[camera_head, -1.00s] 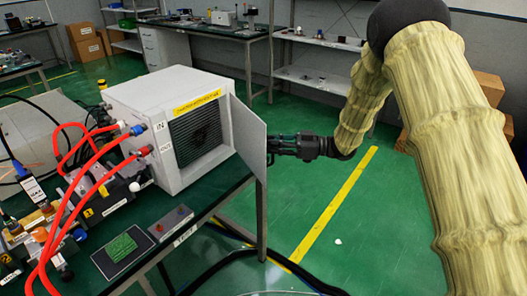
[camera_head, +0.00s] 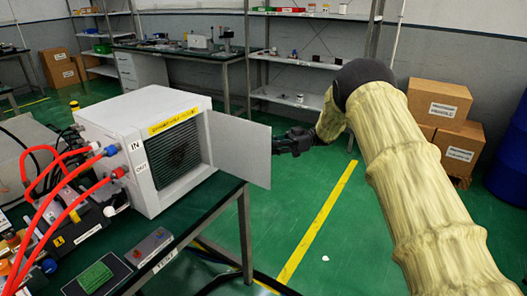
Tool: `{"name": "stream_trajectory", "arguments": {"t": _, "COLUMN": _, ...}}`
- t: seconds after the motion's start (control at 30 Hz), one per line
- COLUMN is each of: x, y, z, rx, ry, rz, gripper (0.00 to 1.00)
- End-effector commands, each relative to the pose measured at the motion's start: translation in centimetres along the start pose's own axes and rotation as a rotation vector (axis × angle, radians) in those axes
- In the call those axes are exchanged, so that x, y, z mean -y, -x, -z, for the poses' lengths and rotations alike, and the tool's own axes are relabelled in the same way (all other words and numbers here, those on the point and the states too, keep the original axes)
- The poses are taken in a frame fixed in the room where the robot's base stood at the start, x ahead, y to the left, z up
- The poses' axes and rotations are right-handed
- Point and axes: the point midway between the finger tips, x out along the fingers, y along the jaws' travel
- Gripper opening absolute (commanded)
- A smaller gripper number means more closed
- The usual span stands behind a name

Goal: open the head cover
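The white generator box (camera_head: 128,115) stands on the dark green bench with its grille (camera_head: 174,152) exposed. Its head cover (camera_head: 238,146), a flat light grey panel, is swung out to the right of the grille, joined at the box's right front edge. My black gripper (camera_head: 276,145) is at the cover's free right edge, at about mid-height. Its fingertips are small and partly merge with the edge, so I cannot tell whether they grip it or only touch it.
Red hoses (camera_head: 62,200) run into the box's left side. A green block (camera_head: 95,276) and a small switch box (camera_head: 148,247) lie on the bench front. Floor right of the bench is open; cardboard boxes (camera_head: 440,105) and a shelf (camera_head: 300,99) stand behind.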

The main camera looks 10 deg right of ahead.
Motion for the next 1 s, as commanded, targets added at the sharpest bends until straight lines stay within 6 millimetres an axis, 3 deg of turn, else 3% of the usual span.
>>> {"name": "stream_trajectory", "arguments": {"t": 0.43, "x": -0.16, "y": 0.15, "z": 0.52, "rx": -0.003, "ry": 0.006, "rz": 0.006, "gripper": 0.0}}
{"name": "stream_trajectory", "arguments": {"t": 0.5, "x": -0.17, "y": 0.14, "z": 0.52, "rx": -0.003, "ry": 0.007, "rz": 0.006, "gripper": 0.19}}
{"name": "stream_trajectory", "arguments": {"t": 0.6, "x": -0.15, "y": 0.16, "z": 0.51, "rx": -0.003, "ry": 0.006, "rz": 0.006, "gripper": 0.32}}
{"name": "stream_trajectory", "arguments": {"t": 1.0, "x": 0.0, "y": 0.49, "z": 0.44, "rx": -0.003, "ry": 0.005, "rz": 0.003, "gripper": 0.32}}
